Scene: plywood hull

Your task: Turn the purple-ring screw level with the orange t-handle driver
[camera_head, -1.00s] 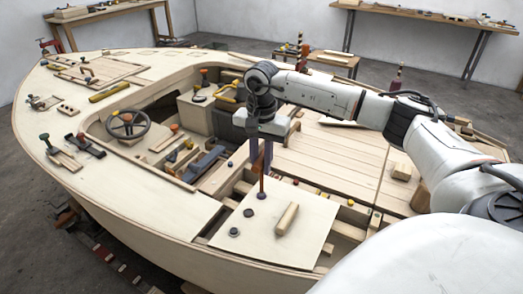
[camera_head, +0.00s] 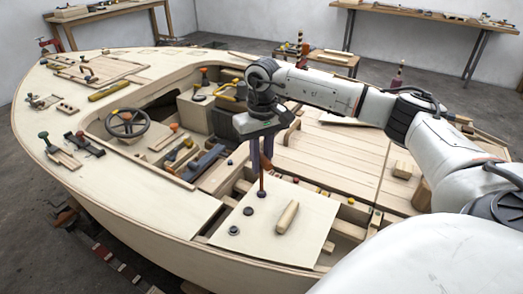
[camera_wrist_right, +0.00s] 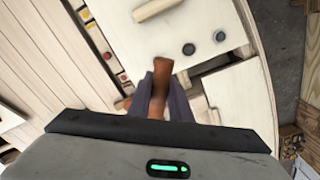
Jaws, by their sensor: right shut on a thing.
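My right gripper (camera_head: 261,150) points down over the pale plywood panel (camera_head: 300,205) and is shut on the orange t-handle driver (camera_head: 262,180). The driver's reddish-orange shaft stands about upright, its lower end at a dark round screw (camera_head: 262,194) on the panel. Two more dark round screws (camera_head: 248,211) (camera_head: 234,230) lie in a row toward the front. No purple ring can be made out on any of them. In the right wrist view the orange-brown handle (camera_wrist_right: 162,75) sits between the dark fingers and hides the screw under it. My left gripper is not in view.
A loose wooden block (camera_head: 288,217) lies on the panel right of the screws. Open framing gaps with coloured small parts run behind the panel. A steering wheel (camera_head: 128,123) and loose tools lie to the left. The front of the panel is clear.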

